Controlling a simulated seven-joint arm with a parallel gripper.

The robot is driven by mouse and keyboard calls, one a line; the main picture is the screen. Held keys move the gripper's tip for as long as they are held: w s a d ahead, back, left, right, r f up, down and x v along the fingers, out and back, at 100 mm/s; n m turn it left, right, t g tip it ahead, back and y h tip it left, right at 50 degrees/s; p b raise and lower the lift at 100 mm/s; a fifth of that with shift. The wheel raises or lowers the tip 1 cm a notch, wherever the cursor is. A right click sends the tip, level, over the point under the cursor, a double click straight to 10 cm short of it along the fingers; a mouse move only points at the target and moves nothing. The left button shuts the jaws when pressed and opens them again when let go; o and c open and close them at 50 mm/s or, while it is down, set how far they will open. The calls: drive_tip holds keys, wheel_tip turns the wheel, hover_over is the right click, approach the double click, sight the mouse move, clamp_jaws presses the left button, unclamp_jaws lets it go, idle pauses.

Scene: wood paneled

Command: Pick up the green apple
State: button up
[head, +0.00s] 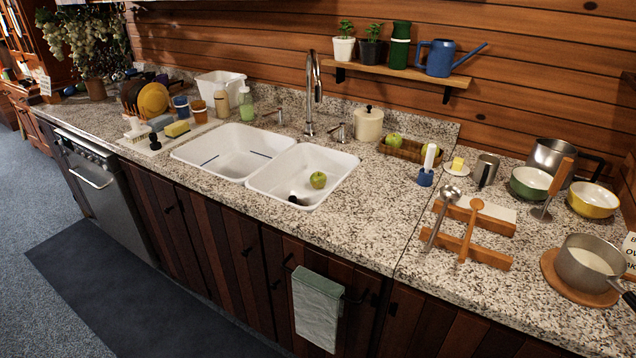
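A green apple (318,180) lies in the right basin of the white double sink (345,180), near the middle of that basin. My gripper is not in view.
The faucet (312,95) rises behind the sink. A brush in a blue holder (426,169) stands in front of the basket. Utensils on a wooden rest (484,252), bowls and a pot (590,264) fill the right counter. The granite in front of the right basin is clear.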

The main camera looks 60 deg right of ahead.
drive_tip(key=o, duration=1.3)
